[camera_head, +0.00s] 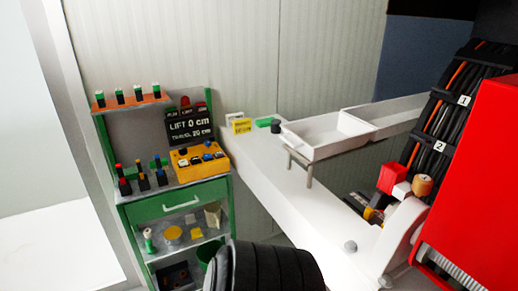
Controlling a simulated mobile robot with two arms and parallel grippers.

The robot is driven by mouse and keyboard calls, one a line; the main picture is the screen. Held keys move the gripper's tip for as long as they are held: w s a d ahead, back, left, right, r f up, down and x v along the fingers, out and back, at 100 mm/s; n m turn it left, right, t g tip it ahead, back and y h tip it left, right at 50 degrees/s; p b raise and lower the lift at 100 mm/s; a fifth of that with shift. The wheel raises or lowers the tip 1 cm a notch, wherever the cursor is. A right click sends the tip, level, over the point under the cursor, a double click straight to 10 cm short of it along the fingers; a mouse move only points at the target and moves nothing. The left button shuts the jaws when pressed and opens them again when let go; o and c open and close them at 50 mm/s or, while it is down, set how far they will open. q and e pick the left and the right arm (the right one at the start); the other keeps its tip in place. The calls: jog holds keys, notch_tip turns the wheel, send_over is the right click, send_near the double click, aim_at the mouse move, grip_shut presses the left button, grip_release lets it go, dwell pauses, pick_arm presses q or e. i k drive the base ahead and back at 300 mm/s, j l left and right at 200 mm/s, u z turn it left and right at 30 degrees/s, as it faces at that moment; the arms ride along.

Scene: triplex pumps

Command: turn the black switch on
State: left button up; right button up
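A yellow-orange control box (199,159) with several small dark, blue and white knobs sits on the green cabinet at the left. A small black knob-like piece (276,126) sits at the corner of the white tray. I cannot tell which of these small dark parts is the black switch, or its position. Neither of my grippers can be made out in this view.
The green cabinet (150,211) has a closed drawer and open shelves with small items. A white tray (330,135) stands on a long white ledge. A dark ribbed cylinder (272,268) fills the bottom middle. Red machinery (478,165) and bundled black cables (455,110) crowd the right.

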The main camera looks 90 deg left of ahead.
aim_at(182, 151)
jog(key=u, duration=3.25)
jog(key=i, duration=0.05)
